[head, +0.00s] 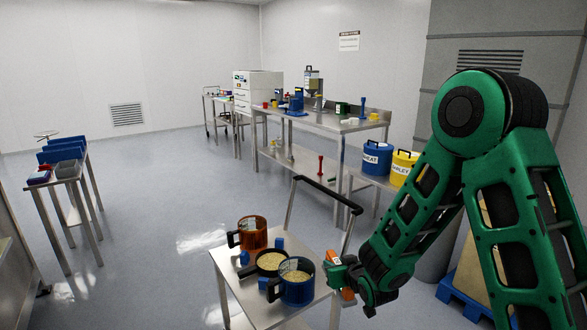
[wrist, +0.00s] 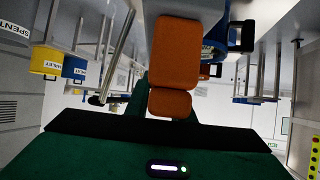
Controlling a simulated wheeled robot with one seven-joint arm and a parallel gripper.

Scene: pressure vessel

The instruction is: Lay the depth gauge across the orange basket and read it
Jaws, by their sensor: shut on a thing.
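The orange basket (head: 253,231) stands upright at the back left of the steel cart (head: 222,262), its dark handle on the left. A blue basket (head: 297,291) with pale grain stands at the cart's front. A black-rimmed round vessel (head: 270,264) with grain sits between them. My gripper (head: 340,278) is low at the cart's right side, right of the blue basket. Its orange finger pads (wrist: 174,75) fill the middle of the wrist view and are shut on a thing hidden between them. I cannot make out the depth gauge in either view.
The cart's black push handle (head: 328,195) rises behind my gripper. A blue WHEAT bucket (head: 376,159) and a yellow BARLEY bucket (head: 402,168) stand behind my arm. A long steel bench (head: 335,126) carries tools. The floor left of the cart is clear.

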